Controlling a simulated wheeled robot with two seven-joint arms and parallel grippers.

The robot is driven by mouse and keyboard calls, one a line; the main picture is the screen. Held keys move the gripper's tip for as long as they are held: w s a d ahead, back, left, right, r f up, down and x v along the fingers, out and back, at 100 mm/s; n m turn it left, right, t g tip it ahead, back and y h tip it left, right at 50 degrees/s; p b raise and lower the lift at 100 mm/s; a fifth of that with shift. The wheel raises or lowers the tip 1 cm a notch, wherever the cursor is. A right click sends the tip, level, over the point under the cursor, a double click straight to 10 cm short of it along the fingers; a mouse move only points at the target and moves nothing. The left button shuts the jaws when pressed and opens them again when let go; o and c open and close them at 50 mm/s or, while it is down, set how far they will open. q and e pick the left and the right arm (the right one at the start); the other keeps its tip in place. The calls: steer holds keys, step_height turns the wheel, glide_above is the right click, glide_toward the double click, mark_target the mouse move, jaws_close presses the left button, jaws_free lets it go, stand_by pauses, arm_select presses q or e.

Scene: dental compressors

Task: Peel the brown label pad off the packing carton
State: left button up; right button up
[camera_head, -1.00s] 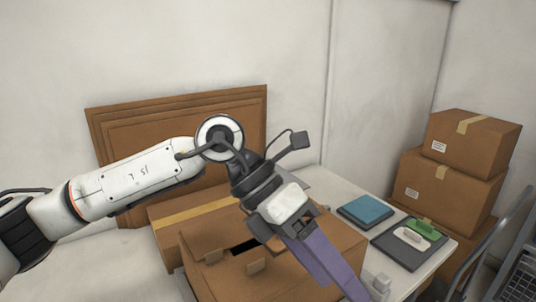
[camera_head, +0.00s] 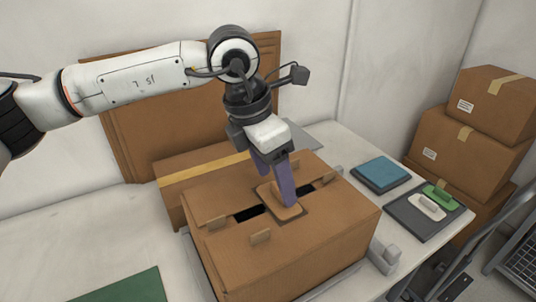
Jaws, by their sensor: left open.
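The packing carton (camera_head: 300,252) stands on the white table, with a dark slot and small cardboard tabs on its top. The brown label pad (camera_head: 265,194) lies on the carton's top on a darker patch, partly hidden by my fingers. My left gripper (camera_head: 281,200) points down over the pad with its purple fingers apart, one to the right and nearer, the other to the left and farther. The tips look to be at the pad, but I cannot tell if they touch it. My right gripper is not in view.
Behind the carton stand a taped box (camera_head: 200,178) and flat cardboard sheets (camera_head: 150,150). To the right lie a blue pad (camera_head: 380,173) and a dark tray (camera_head: 430,228) holding a white and a green piece. A green mat (camera_head: 125,290) lies front left.

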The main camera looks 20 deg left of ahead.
mark_target(276, 199)
arm_select(q)
steer(key=shift+x, duration=1.15)
steer(key=c, duration=1.2)
steer(key=shift+r+p, duration=0.55)
steer(key=shift+r, duration=1)
step_height(276, 199, up, 6)
steer(key=p, duration=0.2)
stand_by(0.4)
